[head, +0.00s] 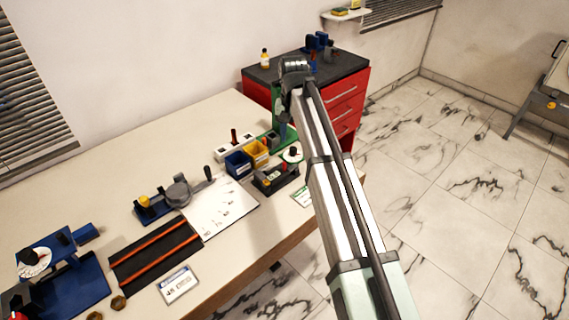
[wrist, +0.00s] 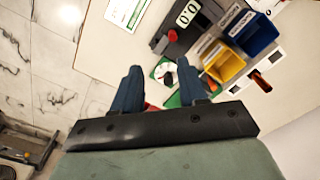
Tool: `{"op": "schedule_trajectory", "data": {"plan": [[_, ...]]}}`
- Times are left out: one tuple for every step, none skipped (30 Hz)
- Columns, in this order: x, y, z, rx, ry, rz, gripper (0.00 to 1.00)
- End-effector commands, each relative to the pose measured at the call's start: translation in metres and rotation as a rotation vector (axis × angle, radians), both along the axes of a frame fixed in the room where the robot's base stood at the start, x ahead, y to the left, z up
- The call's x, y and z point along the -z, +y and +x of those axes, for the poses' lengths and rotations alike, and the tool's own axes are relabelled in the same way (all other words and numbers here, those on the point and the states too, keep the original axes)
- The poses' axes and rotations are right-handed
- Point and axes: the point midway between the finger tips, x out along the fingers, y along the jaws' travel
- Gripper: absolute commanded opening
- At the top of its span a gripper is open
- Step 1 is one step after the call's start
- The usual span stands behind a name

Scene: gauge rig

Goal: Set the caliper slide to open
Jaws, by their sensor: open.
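A dark grey device with a green readout and a red knob (wrist: 182,30) looks like the caliper; it lies at the top of the wrist view. In the head view it sits near the table's front edge (head: 276,178), left of my arm. I cannot tell its slide's position. My gripper (wrist: 159,69) is open, its two blue fingers apart with nothing held between them. A white round dial on a green base (wrist: 164,73) shows between and beyond the fingertips. The dark device lies farther up the picture, apart from the fingers. In the head view my fingers are not clearly visible.
Blue and yellow bins (head: 247,158) stand behind the device. A green stand (head: 283,125) rises partly behind my arm. A white plate (head: 222,206), a dark plate with orange rails (head: 155,252) and a blue fixture (head: 62,275) lie leftward. The back-left tabletop is clear.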

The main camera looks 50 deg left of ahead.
Motion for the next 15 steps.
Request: {"op": "schedule_trajectory", "data": {"plan": [[-0.007, 0.009, -0.007, -0.010, -0.001, 0.001, 0.42], [-0.009, 0.011, -0.010, -0.014, 0.000, 0.000, 0.42], [-0.011, 0.014, -0.013, -0.017, 0.000, 0.000, 0.42], [-0.012, 0.015, -0.015, -0.019, 0.001, -0.001, 0.42], [-0.012, 0.016, -0.016, -0.020, 0.000, -0.001, 0.42], [-0.011, 0.016, -0.017, -0.020, 0.000, -0.001, 0.42], [-0.009, 0.016, -0.017, -0.021, 0.000, -0.001, 0.42], [-0.007, 0.016, -0.018, -0.021, 0.000, -0.001, 0.42], [-0.003, 0.016, -0.017, -0.020, 0.000, -0.001, 0.42], [0.001, 0.016, -0.017, -0.020, 0.001, -0.002, 0.42], [0.005, 0.015, -0.017, -0.020, 0.001, -0.002, 0.42], [0.011, 0.015, -0.018, -0.020, 0.001, -0.003, 0.42], [0.016, 0.015, -0.018, -0.020, 0.001, -0.003, 0.42], [0.020, 0.015, -0.018, -0.020, 0.001, -0.003, 0.42], [0.028, 0.015, -0.017, -0.020, 0.001, -0.002, 0.42]]}}
